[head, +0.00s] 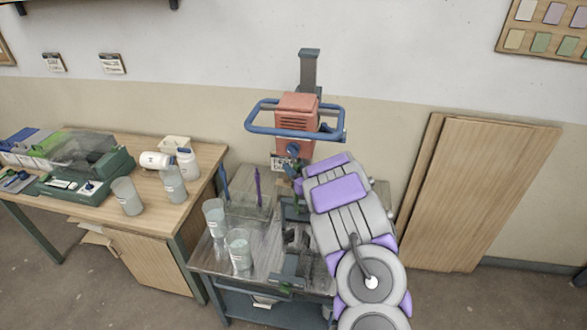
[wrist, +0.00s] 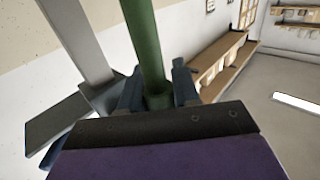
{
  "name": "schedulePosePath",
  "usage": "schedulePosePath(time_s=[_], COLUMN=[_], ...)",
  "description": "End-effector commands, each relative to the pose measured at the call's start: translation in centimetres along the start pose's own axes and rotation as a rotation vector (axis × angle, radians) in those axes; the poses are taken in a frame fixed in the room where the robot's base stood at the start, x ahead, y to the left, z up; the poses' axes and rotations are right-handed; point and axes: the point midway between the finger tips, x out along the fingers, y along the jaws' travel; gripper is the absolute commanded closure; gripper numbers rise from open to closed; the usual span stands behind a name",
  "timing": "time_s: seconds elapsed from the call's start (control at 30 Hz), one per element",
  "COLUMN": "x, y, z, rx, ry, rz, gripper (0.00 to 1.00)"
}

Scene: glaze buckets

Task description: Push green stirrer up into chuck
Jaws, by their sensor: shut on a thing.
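The green stirrer (wrist: 143,42) shows in the wrist view as a thick green shaft between my fingers, running out at the top edge. My gripper (wrist: 158,92) is shut on it. In the head view, a bit of green (head: 298,172) shows beside my arm, just below the mixer's chuck (head: 292,151). My arm hides most of the gripper and the stirrer there. The mixer has an orange-red motor housing (head: 297,113) on a grey column. I cannot tell whether the stirrer's top touches or is inside the chuck.
A blue guard bar (head: 262,125) surrounds the motor housing. On the metal cart (head: 208,258) stand a blue stirrer (head: 223,180) and a purple stirrer (head: 257,186) in a holder, and two buckets (head: 238,250). A wooden table (head: 85,217) stands left; boards (head: 480,190) lean on the wall right.

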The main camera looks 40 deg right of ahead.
Motion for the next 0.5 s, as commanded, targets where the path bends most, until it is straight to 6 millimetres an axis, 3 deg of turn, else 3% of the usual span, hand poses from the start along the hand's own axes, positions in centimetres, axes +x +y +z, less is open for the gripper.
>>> schedulePosePath(time_s=[0.5], x=[0.02], y=[0.00], z=[-0.64], rx=[0.000], ry=[0.001], rz=[0.000], gripper=[0.99])
